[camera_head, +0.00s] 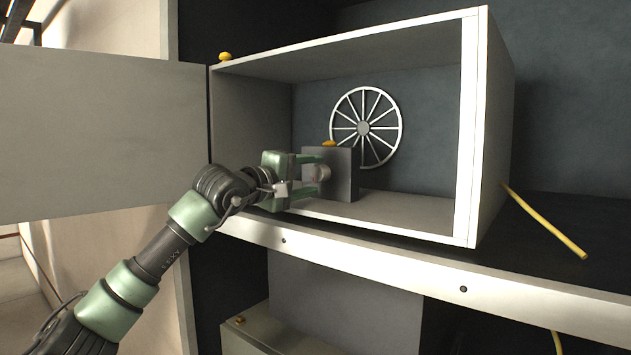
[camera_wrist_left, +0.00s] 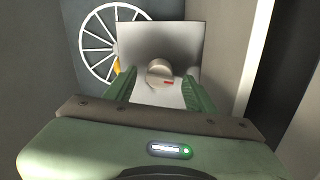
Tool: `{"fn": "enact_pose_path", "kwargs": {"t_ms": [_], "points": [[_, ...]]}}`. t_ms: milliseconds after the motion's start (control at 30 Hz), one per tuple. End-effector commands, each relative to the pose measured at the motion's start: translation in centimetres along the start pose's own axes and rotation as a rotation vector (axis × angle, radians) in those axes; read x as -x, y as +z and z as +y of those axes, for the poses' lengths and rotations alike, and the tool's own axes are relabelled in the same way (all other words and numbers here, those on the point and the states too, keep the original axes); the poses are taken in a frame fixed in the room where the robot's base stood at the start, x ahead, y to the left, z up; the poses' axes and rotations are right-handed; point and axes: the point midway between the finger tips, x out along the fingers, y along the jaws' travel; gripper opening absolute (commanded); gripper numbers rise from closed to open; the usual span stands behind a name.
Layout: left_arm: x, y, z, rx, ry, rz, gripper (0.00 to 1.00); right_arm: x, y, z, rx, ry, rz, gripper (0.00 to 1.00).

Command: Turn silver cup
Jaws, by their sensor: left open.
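The silver cup (camera_head: 322,172) is a small round knob-like piece on the front face of a dark grey block (camera_head: 343,176) inside an open white cabinet box. My right gripper is in neither view.
A white spoked wheel (camera_head: 384,147) is on the cabinet's back wall behind the block. The cabinet door (camera_head: 95,135) is swung open to the left. A yellow rod (camera_head: 545,223) lies right of the cabinet (camera_head: 467,130). Its floor right of the block is clear.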

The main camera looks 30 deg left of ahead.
Motion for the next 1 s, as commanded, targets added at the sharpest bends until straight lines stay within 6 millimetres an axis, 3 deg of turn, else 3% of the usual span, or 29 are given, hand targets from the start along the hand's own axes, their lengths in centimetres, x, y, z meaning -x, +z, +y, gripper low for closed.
{"fn": "enact_pose_path", "kwargs": {"t_ms": [100,333,1000], "points": [[2.3,0.0,-0.5,-0.002,0.002,0.003,0.55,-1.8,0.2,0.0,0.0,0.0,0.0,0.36],[5.1,0.0,-0.3,0.0,-0.001,0.001,0.55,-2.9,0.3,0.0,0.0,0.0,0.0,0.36],[5.5,0.0,-0.1,0.0,-0.001,0.0,0.55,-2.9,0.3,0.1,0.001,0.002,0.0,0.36]]}}
